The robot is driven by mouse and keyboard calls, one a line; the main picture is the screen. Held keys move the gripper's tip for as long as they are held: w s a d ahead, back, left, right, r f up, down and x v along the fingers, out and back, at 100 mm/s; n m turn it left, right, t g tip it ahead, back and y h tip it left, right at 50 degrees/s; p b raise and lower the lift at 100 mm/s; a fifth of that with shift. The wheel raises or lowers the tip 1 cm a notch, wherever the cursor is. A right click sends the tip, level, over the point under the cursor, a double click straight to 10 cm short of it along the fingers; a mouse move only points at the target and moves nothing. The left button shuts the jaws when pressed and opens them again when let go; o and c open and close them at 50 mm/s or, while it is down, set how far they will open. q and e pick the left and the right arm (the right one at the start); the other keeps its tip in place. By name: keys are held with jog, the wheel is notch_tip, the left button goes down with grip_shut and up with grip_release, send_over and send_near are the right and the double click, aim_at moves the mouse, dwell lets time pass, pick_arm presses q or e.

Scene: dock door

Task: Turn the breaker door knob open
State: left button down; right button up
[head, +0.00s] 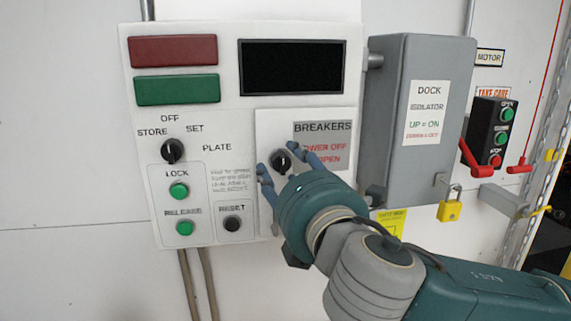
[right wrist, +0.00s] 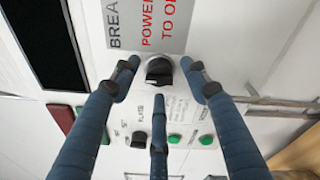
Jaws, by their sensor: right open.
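The breaker door (head: 275,119) is a white panel on the control box, lying flat against it, marked "BREAKERS" and "POWER OFF TO OPEN". Its black knob (head: 280,160) is at the left of the door below the label. My right gripper (head: 285,164) is open in front of the door, with its blue fingers spread around the knob. In the right wrist view the knob (right wrist: 159,71) lies between the two upper fingertips, and a third finger points at it from below. Whether any finger touches the knob cannot be told. My left gripper is not in view.
The control box (head: 215,113) also carries a selector knob (head: 172,151), green buttons and a black reset button (head: 232,223). A grey isolator box (head: 423,70) stands out from the wall at right, with a yellow padlock (head: 450,209) below. Free wall lies at left.

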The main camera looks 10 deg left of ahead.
grip_shut()
jog(key=shift+f+m+b, duration=0.2)
jog(key=shift+m+b, duration=0.45)
jog(key=shift+b, duration=0.1)
jog(key=shift+f+m+b, duration=0.2)
jog(key=shift+m+b, duration=0.45)
jog(key=shift+b, duration=0.05)
jog(key=m+b, duration=0.2)
jog(key=m, duration=0.1)
jog(key=shift+a+m+t+b, duration=0.1)
jog(key=shift+m+t+b, duration=0.2)
jog(key=shift+m, duration=0.1)
jog(key=m+b, duration=0.1)
jog(key=m, duration=0.1)
jog(key=shift+m+b, duration=0.3)
jog(key=shift+m, duration=0.1)
jog(key=m+b, duration=0.1)
jog(key=m, duration=0.3)
jog(key=shift+r+t, duration=0.1)
jog(key=shift+t, duration=0.2)
jog(key=m+h+b, duration=0.1)
jog(key=m, duration=0.3)
jog(key=shift+r+t, duration=0.1)
jog(key=shift+t, duration=0.2)
jog(key=shift+r+m+b, duration=0.1)
jog(key=shift+m+b, duration=0.25)
jog(key=shift+m, duration=0.75)
